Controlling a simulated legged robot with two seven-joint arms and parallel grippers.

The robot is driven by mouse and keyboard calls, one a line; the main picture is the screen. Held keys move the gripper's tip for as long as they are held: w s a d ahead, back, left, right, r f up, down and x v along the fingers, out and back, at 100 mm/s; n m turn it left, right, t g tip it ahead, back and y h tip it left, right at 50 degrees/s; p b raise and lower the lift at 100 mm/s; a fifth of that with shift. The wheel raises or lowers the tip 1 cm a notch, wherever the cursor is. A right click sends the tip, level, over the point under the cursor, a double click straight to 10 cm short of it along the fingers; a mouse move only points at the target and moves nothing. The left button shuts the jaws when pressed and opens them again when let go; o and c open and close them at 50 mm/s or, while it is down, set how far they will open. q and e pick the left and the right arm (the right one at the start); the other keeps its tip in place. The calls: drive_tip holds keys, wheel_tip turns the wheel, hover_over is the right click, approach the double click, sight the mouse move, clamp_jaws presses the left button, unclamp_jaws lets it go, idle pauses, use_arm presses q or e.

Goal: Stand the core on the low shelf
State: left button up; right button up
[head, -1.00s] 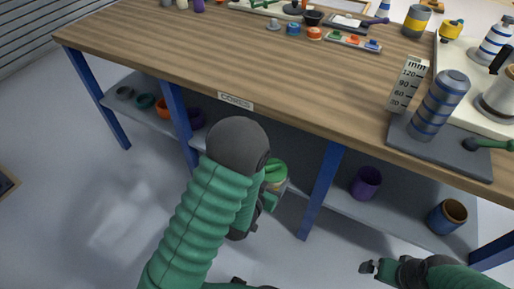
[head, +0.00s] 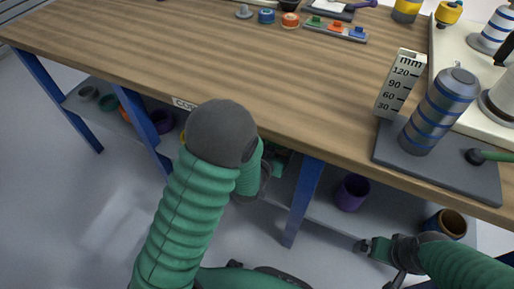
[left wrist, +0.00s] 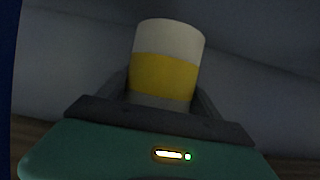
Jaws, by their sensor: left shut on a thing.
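A cylindrical core (left wrist: 166,72), pale with a broad yellow band, sits between the fingers of my left gripper (left wrist: 163,92) in the left wrist view. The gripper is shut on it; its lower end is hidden. In the head view my forearm covers most of this gripper and the core, under the bench's front edge. The low grey shelf (head: 322,200) runs beneath the bench. I cannot tell whether the core touches it. My right gripper (head: 374,249) is at the lower right, in front of the shelf; its jaw opening is unclear.
A purple cup (head: 352,192) and a blue-brown cup (head: 446,224) stand on the shelf's right part. Several small rings or cups lie at its left. Blue legs (head: 303,203) divide the front. A striped roller (head: 437,112) stands on the bench beside a millimetre scale (head: 401,84).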

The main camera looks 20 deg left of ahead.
use_arm(q)
wheel_tip(320, 180, down, 8)
drive_tip(key=b, duration=0.3)
drive_tip(key=shift+r, duration=0.4)
drive_tip(key=o, duration=1.6)
drive_tip(key=shift+c, duration=0.2)
use_arm(e)
drive_tip(key=x, duration=0.2)
drive_tip(key=s+x, duration=0.1)
drive_tip(key=x, duration=0.1)
drive_tip(key=shift+f, duration=0.25)
